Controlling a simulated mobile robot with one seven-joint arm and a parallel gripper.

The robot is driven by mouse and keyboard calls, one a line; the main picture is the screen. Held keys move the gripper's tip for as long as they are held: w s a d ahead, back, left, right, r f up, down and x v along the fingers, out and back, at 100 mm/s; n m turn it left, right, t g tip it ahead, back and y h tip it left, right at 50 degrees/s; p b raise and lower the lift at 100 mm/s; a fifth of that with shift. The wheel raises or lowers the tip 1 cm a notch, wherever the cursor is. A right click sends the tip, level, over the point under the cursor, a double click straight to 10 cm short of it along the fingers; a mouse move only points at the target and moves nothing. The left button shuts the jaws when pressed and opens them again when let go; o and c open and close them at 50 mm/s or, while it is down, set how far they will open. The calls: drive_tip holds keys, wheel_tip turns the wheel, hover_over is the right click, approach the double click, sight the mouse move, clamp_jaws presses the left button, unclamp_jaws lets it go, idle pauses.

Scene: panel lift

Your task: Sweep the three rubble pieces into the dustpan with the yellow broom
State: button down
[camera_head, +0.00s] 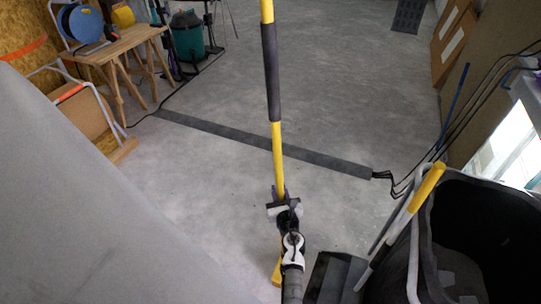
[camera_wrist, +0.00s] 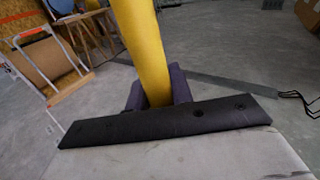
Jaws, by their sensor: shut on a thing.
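The yellow broom (camera_head: 276,150) stands nearly upright in the head view, with a dark sleeve on its upper handle. My gripper (camera_head: 280,198) is shut around the lower handle. In the wrist view the yellow handle (camera_wrist: 142,45) runs between the dark finger pads. A yellow piece (camera_head: 277,272), seemingly the broom's lower end, shows beside my arm; the rest is hidden. A dark flat pan (camera_head: 335,278), apparently the dustpan, lies right of my arm, partly cut off by the frame. A yellow-tipped handle (camera_head: 428,184) rises beside it. I cannot make out any rubble pieces.
A large black bin (camera_head: 485,215) stands at the lower right. A dark cable cover (camera_head: 230,136) crosses the floor, with cables at its right end. A wooden workbench (camera_head: 125,50) and a folded chair-like frame (camera_head: 88,105) stand at left. The middle floor is clear.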

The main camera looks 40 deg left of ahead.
drive_tip(key=w+d+r, duration=0.1)
drive_tip(key=w+d, duration=0.2)
drive_tip(key=d, duration=0.7)
drive_tip(key=w+d, duration=0.3)
drive_tip(key=d, duration=0.7)
drive_tip(key=s+a+r+p, duration=0.2)
drive_tip(key=a+r+p, duration=0.1)
drive_tip(key=a, duration=0.3)
drive_tip(key=s+a+r+p, duration=0.2)
drive_tip(key=a+r+p, duration=0.1)
drive_tip(key=a, duration=0.4)
drive_tip(key=shift+r+p, duration=0.4)
drive_tip(key=shift+r, duration=0.05)
drive_tip(key=shift+d, duration=0.15)
idle(1.2)
